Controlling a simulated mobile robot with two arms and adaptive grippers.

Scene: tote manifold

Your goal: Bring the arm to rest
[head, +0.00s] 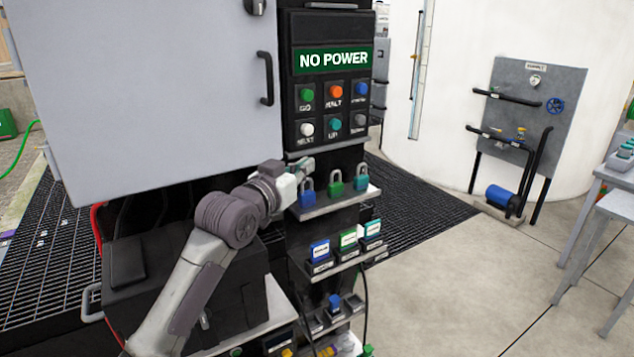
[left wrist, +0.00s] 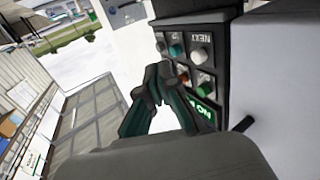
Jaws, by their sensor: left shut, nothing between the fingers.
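My left arm comes in from the lower left in the head view. Its gripper (head: 304,166) is just below the button panel (head: 331,82) and above the shelf of padlocks. In the left wrist view the gripper (left wrist: 160,84) has its fingers closed together with nothing between them, in front of the button panel (left wrist: 188,62). The panel carries several round coloured buttons and a green sign (head: 334,60) reading NO POWER. Whether the fingers touch the panel cannot be told. My right gripper is not in view.
A grey cabinet door (head: 150,90) with a black handle (head: 265,78) stands left of the panel. Shelves below hold padlocks (head: 336,184) and small labelled boxes (head: 348,240). A pipe board (head: 530,105) stands at the back right, tables (head: 607,205) at the right edge. Concrete floor (head: 450,270) is clear between.

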